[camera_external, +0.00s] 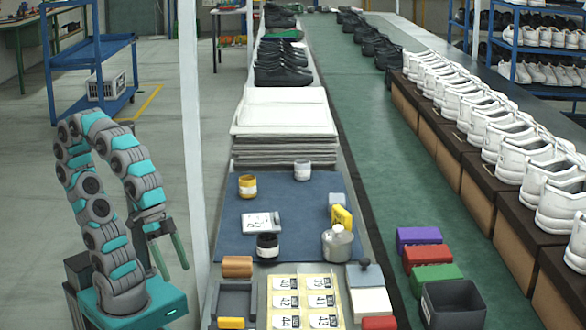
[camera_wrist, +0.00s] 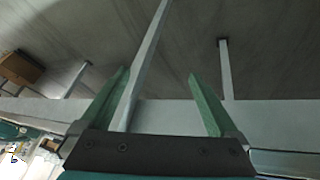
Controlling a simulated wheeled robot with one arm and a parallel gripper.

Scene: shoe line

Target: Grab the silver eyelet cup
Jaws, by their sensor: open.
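A small silver-white cup (camera_external: 303,171), which fits the silver eyelet cup, stands upright at the back right of the blue mat (camera_external: 290,215). A yellow-banded cup (camera_external: 247,187) stands to its left and a dark cup (camera_external: 267,247) nearer the front. My gripper (camera_external: 177,273) is open and empty, pointing down left of the bench and well away from the cup. A white post stands between it and the bench in the picture. The wrist view shows my open green fingers (camera_wrist: 159,74) with no cup between them.
A metal flask (camera_external: 338,245), a yellow block (camera_external: 342,216) and a white card (camera_external: 261,223) are on the mat. Stacked sheets (camera_external: 285,125) lie behind the cup. A size-label sheet (camera_external: 303,302) and a tray (camera_external: 236,300) lie in front. A green belt (camera_external: 372,130) runs on the right.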

